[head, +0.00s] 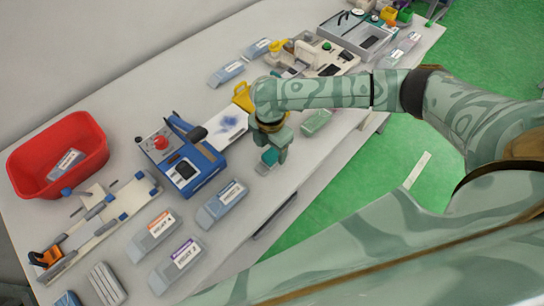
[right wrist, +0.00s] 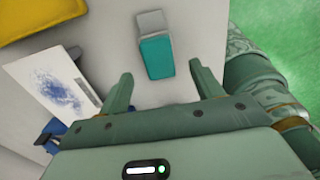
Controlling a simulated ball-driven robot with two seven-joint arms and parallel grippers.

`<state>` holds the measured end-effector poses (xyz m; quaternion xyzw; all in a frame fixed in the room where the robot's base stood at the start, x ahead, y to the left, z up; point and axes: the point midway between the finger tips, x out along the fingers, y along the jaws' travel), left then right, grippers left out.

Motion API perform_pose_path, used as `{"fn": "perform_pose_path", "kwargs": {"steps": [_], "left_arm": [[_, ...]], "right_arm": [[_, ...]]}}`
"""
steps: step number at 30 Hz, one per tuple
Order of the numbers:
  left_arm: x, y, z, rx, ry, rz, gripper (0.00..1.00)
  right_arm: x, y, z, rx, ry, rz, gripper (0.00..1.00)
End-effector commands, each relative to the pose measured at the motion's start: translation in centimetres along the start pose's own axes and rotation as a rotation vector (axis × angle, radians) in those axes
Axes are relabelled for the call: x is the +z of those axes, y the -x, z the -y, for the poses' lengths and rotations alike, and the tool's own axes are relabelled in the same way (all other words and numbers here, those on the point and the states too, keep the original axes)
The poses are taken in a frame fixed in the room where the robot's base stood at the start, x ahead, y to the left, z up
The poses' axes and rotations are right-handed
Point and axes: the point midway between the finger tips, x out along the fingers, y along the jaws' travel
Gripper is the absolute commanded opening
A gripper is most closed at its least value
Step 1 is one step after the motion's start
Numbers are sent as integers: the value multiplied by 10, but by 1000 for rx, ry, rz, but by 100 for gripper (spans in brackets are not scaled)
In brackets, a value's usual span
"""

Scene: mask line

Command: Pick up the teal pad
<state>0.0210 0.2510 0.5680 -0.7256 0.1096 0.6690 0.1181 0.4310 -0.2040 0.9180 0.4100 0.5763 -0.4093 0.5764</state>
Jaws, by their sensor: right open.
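The teal pad (right wrist: 157,57) lies on the table with a grey block (right wrist: 150,22) at its far end in the right wrist view. In the right wrist view my right gripper (right wrist: 167,84) is open and empty. Its fingers are on either side of the pad's near end, the pad lying slightly beyond the tips and a little left of the middle between them. My left gripper is not in view.
A white sheet with a blue patch (right wrist: 58,85) and a yellow object (right wrist: 40,15) lie left of the gripper. A blue machine (head: 183,160) and a red bin (head: 60,158) stand further left. The table edge is close by.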

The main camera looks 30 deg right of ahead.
Motion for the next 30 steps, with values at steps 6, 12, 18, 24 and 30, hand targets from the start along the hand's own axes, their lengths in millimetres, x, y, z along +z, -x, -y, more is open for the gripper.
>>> {"fn": "perform_pose_path", "kwargs": {"steps": [6, 12, 18, 24, 30], "left_arm": [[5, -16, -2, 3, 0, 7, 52], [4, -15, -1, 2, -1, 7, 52], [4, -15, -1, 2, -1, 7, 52], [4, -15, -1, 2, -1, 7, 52], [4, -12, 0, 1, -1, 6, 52]], "right_arm": [[0, -38, 1, -3, 0, 0, 65], [0, -37, 0, 0, 1, 1, 65], [0, -37, 0, -1, 1, 1, 17], [0, -37, 0, -1, 1, 1, 17], [0, -30, 0, 0, 0, 1, 17]]}}
